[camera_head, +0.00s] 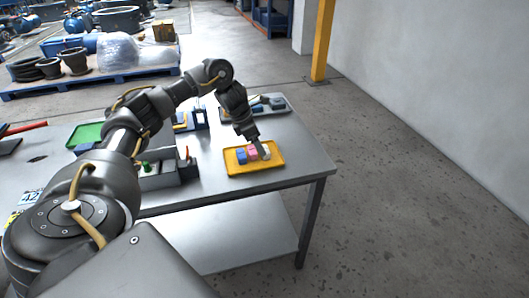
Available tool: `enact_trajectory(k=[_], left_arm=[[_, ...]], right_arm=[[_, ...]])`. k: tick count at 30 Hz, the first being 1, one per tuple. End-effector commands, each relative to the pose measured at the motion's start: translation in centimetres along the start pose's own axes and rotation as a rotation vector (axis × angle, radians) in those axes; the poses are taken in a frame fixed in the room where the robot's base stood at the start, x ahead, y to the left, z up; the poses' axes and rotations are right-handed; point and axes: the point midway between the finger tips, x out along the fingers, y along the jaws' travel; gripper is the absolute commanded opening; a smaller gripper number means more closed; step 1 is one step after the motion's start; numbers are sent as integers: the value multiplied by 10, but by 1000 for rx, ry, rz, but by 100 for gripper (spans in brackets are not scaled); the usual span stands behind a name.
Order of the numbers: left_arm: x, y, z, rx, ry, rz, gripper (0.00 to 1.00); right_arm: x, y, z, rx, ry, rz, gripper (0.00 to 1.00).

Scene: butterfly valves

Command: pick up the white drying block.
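A yellow tray (237,167) lies near the right end of the metal table. A blue block (241,156) and a pink block (252,153) sit in it side by side. My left gripper (262,153) reaches down from above to the right part of the tray, just right of the pink block. A small pale patch, likely the white drying block, shows at its fingertips and is mostly hidden by them. The fingers are too small to tell whether they are open or shut on it. My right gripper is not in view.
Behind the yellow tray is a grey tray (282,107) with dark items. Left of it stands a grey fixture (165,180) with a green part. A green tray (84,135) lies further left. The table (285,172) is bare along its right edge.

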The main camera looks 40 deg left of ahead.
Motion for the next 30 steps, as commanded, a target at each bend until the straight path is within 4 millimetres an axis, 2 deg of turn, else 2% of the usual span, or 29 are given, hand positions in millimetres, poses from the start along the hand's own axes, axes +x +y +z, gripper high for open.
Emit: enact_trajectory(k=[3,7,17,27,28,30], left_arm=[[17,0,6,-1,3,-4,80],[35,0,6,-1,3,-3,80],[43,1,6,1,1,0,80],[43,1,6,1,0,-1,36],[43,1,6,1,0,-1,32],[43,1,6,1,0,0,32]], right_arm=[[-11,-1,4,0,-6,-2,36],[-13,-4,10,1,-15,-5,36],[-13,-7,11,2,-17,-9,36],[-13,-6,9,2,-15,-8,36],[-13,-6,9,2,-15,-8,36],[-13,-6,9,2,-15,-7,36]])
